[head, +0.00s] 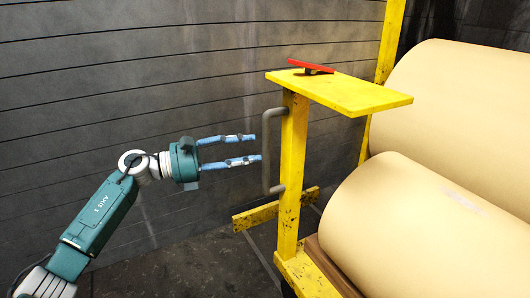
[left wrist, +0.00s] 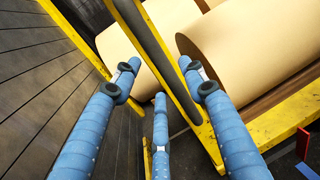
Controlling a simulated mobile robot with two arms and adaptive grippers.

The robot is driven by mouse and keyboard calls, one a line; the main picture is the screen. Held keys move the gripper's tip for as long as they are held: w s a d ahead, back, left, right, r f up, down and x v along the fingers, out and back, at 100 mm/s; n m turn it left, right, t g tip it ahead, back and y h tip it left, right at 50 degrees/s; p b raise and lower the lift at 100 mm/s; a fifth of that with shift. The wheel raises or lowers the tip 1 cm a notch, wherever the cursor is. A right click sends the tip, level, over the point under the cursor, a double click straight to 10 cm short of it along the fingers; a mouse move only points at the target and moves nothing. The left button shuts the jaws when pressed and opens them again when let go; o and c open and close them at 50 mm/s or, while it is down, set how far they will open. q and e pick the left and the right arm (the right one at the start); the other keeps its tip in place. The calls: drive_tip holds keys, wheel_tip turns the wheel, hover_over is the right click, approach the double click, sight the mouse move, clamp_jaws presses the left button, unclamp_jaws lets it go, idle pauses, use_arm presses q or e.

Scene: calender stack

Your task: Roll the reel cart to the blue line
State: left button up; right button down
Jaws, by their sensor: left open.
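The reel cart is a yellow frame with a post (head: 292,165), a flat top plate (head: 350,93) and a low bed; large tan reels (head: 425,225) lie on its right. A grey upright handle (head: 267,150) is fixed to the post's left side. My left gripper (head: 258,148) is open and empty, its fingertips just left of the handle and apart from it. In the left wrist view the handle (left wrist: 160,50) runs slanting between my fingertips (left wrist: 159,70). I cannot make out a blue line.
A red pedal-like piece (head: 312,66) sits on the top plate. A dark slatted wall (head: 130,80) stands behind. The dark floor left of the cart is clear. In the left wrist view a small red thing (left wrist: 302,143) and a blue patch (left wrist: 306,172) show at lower right.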

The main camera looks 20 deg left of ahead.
sight(265, 150)
use_arm(q)
drive_tip(key=x, duration=0.5)
drive_tip(key=shift+b, duration=0.3)
clamp_jaws()
